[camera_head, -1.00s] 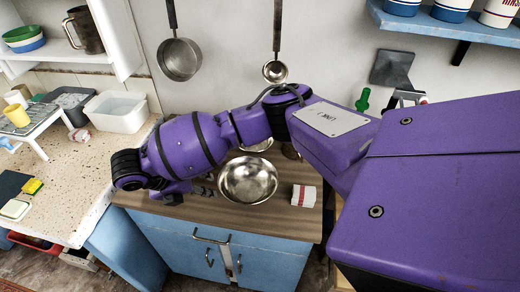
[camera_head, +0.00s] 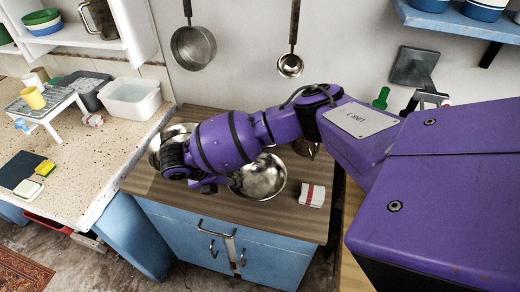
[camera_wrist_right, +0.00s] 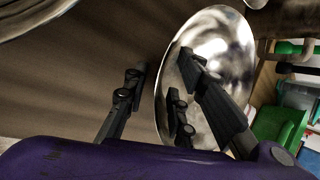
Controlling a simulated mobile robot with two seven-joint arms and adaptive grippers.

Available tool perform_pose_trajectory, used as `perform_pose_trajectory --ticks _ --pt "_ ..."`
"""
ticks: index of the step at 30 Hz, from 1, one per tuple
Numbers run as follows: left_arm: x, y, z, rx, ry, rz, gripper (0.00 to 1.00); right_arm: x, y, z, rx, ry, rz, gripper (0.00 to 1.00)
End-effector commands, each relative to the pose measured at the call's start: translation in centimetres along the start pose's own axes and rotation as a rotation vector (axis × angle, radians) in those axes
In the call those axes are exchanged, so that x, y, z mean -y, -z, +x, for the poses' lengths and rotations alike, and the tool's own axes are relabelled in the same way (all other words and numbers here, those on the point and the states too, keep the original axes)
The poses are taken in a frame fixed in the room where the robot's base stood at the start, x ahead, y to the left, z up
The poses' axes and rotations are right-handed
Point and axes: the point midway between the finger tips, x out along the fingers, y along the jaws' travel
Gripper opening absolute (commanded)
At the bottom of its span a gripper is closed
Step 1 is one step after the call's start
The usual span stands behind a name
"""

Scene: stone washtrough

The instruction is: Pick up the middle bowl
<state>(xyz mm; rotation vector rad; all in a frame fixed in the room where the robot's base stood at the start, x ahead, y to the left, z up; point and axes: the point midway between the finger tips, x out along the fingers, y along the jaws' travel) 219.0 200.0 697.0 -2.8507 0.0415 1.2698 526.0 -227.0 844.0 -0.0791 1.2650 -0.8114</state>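Several shiny metal bowls stand on the brown wooden countertop (camera_head: 150,180). One bowl (camera_head: 260,180) is at the front middle, partly covered by my right arm. Another bowl (camera_head: 160,137) is at the left behind my wrist. A further bowl is mostly hidden behind the arm. My right gripper (camera_head: 208,188) points down at the left side of the front bowl. In the wrist view, its fingers (camera_wrist_right: 165,95) are apart, one left of the bowl (camera_wrist_right: 220,45) rim and others over its inside. Contact cannot be told. My left gripper is out of view.
A white and red folded cloth (camera_head: 312,195) lies right of the front bowl. A pan (camera_head: 193,47) and a ladle (camera_head: 290,65) hang on the wall behind. A speckled counter (camera_head: 90,150) with a white basin (camera_head: 133,102) is at the left.

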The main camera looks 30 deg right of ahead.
Motion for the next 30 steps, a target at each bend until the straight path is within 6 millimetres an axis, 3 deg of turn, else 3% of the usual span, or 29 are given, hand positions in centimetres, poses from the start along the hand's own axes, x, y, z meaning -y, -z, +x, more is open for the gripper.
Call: perform_pose_trajectory --ticks 6,12,25,30 --pt "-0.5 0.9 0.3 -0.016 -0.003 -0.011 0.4 0.0 0.2 0.3 -0.003 0.002 -0.002 0.24" --pt "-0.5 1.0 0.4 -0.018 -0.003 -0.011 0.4 0.0 0.1 0.2 -0.002 0.001 -0.001 0.0" --pt "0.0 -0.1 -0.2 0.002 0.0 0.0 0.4 0.0 0.0 0.0 0.0 -0.001 0.0 0.0" --pt "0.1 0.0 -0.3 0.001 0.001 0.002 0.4 0.6 -0.5 -1.0 0.001 -0.002 0.002 0.0"
